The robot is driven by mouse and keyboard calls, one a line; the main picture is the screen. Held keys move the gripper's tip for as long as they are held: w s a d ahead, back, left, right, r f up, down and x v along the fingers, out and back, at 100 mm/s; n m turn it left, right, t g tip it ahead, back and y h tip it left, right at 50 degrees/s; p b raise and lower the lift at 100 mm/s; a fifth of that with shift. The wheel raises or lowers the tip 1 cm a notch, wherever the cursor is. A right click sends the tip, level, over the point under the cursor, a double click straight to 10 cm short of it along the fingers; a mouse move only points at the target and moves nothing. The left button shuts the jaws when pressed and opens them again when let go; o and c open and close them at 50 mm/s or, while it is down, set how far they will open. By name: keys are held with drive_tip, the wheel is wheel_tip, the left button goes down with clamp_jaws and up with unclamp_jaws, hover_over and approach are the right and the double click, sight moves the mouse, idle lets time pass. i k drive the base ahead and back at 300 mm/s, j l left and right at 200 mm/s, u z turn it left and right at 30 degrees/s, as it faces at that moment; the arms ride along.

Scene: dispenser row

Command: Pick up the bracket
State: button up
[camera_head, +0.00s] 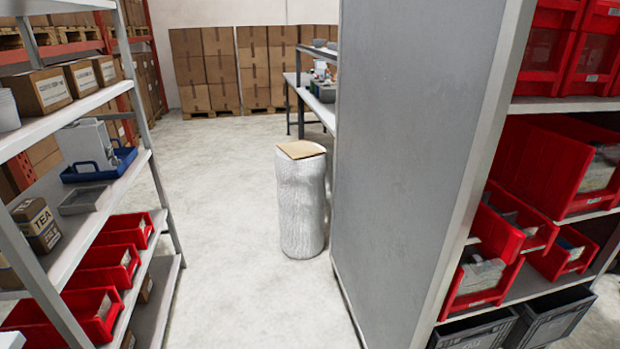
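I cannot make out a bracket in the head view. Red bins (95,312) stand on the lower levels of the left shelf, and some hold small pale things too unclear to name. More red bins (478,278) on the right rack hold grey and pale items, also too small to tell. My gripper is not in view.
A grey panel (415,130) closes the end of the right rack. A wrapped white cylinder (301,212) with cardboard on top stands beside it. The left shelf (100,215) holds boxes and a blue tray (100,168). The concrete floor (225,230) between is clear.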

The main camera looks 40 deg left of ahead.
sight(510, 217)
drive_tip(key=u, duration=3.45)
drive_tip(key=z, duration=1.65)
drive_tip(key=i+l+z, duration=0.1)
drive_tip(key=l+z, duration=0.25)
drive_tip(key=i+l+z, duration=0.1)
drive_tip(key=z, duration=0.25)
drive_tip(key=i+l+z, duration=0.15)
drive_tip(key=l+z, duration=0.2)
